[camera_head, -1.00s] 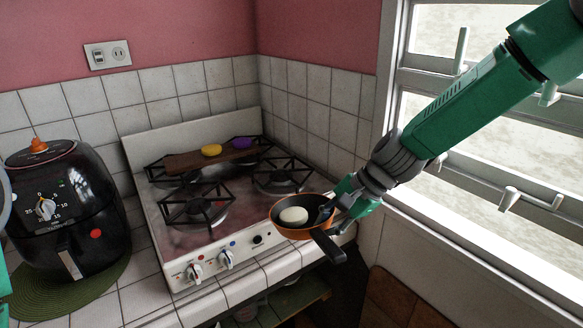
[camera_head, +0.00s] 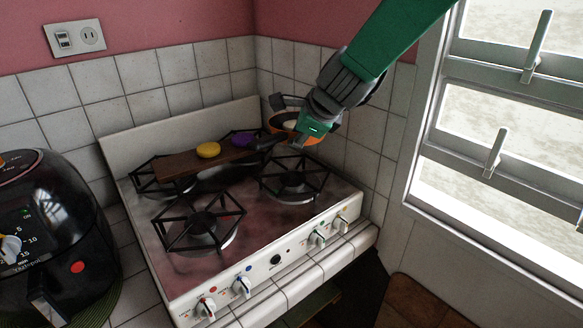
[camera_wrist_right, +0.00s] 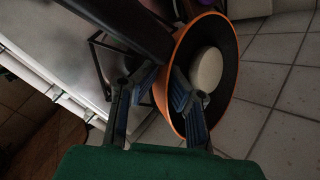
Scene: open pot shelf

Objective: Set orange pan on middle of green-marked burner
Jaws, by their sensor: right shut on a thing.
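The orange pan (camera_head: 309,138) has a dark inside and a dark handle and is in the air at the back right of the stove, partly hidden behind my right gripper (camera_head: 290,120). In the right wrist view, the pan (camera_wrist_right: 233,70) holds a pale round thing (camera_wrist_right: 206,69). My right gripper (camera_wrist_right: 168,88) is shut on its wall, with one finger inside and one outside. The stove has a front-left burner (camera_head: 202,222) and a right burner (camera_head: 294,179), both bare. A green mark shows by one knob (camera_head: 317,238); I cannot tell which burner it belongs to. My left gripper is not in view.
A black air fryer (camera_head: 50,235) stands left of the stove. Tiled walls and a window (camera_head: 500,120) close off the back and right.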

